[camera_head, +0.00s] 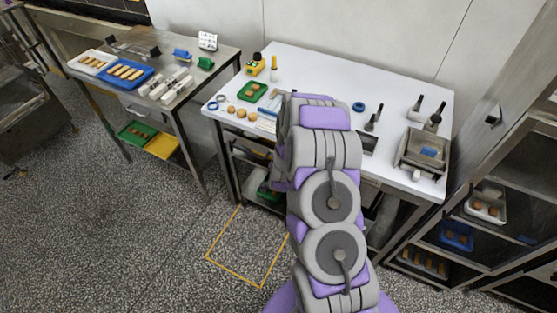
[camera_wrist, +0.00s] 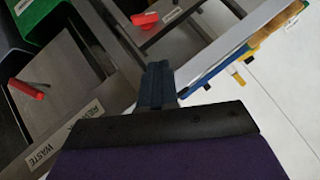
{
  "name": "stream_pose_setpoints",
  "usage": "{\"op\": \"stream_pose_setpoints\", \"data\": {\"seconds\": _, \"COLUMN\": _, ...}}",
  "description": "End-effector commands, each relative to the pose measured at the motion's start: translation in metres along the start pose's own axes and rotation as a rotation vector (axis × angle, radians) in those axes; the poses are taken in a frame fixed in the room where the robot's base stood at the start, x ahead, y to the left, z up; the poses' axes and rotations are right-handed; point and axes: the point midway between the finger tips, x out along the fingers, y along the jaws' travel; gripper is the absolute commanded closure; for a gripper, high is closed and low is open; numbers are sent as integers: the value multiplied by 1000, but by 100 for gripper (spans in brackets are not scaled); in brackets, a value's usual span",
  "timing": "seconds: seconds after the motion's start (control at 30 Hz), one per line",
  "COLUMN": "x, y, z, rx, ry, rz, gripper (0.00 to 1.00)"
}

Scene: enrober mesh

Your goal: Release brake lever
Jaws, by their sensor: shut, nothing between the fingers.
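My gripper (camera_wrist: 157,84) shows in the wrist view as dark fingers pressed together, with nothing between them. In the head view my arm hides it. A red handle (camera_wrist: 27,89) on a grey metal surface is at the left of the wrist view, apart from the fingers. A second, smaller red handle (camera_wrist: 146,18) is at the top, beyond the fingertips. I cannot tell whether either one is the brake lever. No brake lever can be made out in the head view.
A white-topped table (camera_head: 320,75) holds tools, small round items and a metal box (camera_head: 422,152). A steel bench (camera_head: 200,50) with a blue tray (camera_head: 125,74) stands left. A dark shelf rack is at right. The front-left floor is clear.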

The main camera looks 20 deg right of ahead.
Motion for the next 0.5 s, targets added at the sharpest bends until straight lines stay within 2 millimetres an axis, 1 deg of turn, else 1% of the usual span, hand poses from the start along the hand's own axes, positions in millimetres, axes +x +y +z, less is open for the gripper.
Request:
{"op": "stream_pose_setpoints", "data": {"seconds": 0.27, "x": 5, "y": 2, "z": -2, "rx": 4, "ry": -3, "rz": 1, "gripper": 100}}
{"op": "stream_pose_setpoints", "data": {"seconds": 0.37, "x": 13, "y": 3, "z": -2, "rx": 4, "ry": -4, "rz": 1, "gripper": 100}}
{"op": "stream_pose_setpoints", "data": {"seconds": 0.5, "x": 33, "y": 3, "z": -1, "rx": 2, "ry": -3, "rz": 1, "gripper": 100}}
